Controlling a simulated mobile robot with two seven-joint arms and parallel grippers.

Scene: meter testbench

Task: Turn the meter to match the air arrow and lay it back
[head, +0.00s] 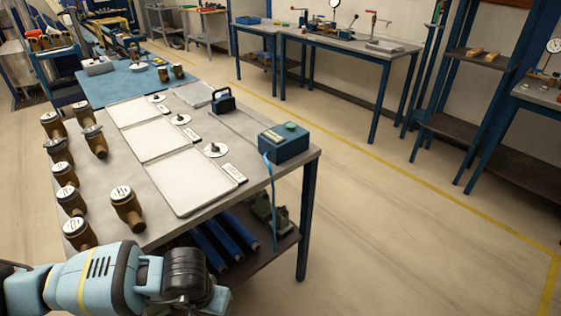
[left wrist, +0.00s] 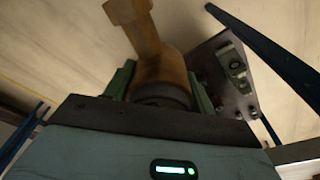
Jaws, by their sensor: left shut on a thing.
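In the left wrist view my left gripper (left wrist: 160,84) is shut on a brass-brown meter (left wrist: 136,24). Its green-edged fingers lie on either side of the round body, and a pipe stub points away. The meter's face and any arrow on it are hidden. In the head view my left arm reaches in at the lower left, past the bench's near edge; the gripper and held meter do not show there. Several brass meters with pale round faces stand on the grey bench, one (head: 128,208) apart from the left row (head: 70,200). My right gripper is in neither view.
Three pale square mats (head: 190,187) lie along the bench, with small round discs and label cards (head: 235,173) beside them. A blue-green box (head: 285,143) with a hanging blue strap stands at the right edge. A dark handled object (head: 223,100) stands farther back. Floor to the right is clear.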

